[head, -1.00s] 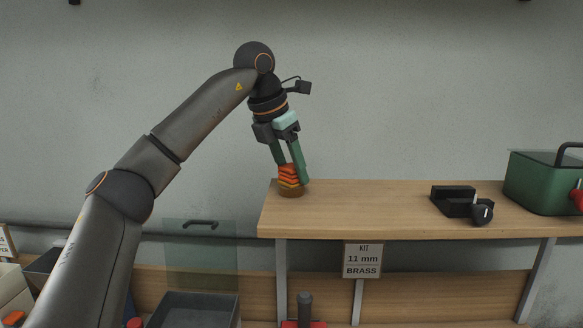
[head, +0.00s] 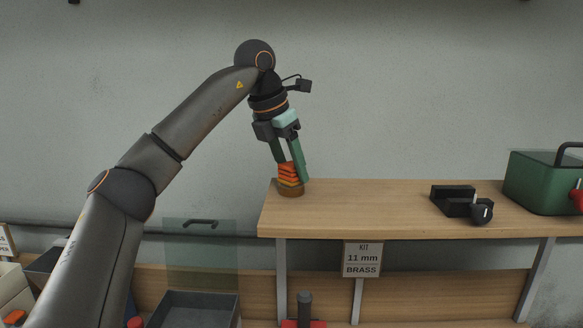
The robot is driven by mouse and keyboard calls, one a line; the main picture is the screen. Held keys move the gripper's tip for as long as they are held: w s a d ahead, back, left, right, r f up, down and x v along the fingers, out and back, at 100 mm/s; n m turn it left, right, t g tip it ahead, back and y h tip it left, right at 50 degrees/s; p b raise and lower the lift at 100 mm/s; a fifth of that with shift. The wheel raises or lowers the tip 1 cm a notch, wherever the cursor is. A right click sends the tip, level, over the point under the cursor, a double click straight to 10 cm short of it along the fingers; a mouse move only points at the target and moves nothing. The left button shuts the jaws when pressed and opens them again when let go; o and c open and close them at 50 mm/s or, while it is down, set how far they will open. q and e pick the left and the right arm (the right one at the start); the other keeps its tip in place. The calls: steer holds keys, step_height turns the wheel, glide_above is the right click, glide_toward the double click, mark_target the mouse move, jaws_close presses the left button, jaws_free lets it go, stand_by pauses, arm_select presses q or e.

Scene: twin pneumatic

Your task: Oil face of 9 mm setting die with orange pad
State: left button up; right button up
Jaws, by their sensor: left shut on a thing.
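My left gripper (head: 288,172) has its green fingers shut on the orange pad (head: 288,173), a ribbed orange piece. The pad is at the top of a small round brown dish (head: 291,190) at the left end of the wooden shelf. I cannot tell whether the pad still touches the dish. I cannot make out the 9 mm setting die for sure. My right gripper is not in view.
A sign (head: 362,260) reading "KIT 11 mm BRASS" hangs on the shelf's (head: 370,200) front edge. A black device (head: 460,203) and a green box (head: 541,183) stand on the right. A grey bin (head: 193,308) is lower left. The shelf's middle is clear.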

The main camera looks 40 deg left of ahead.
mark_target(291, 164)
arm_select(q)
steer(key=shift+r, duration=3.35)
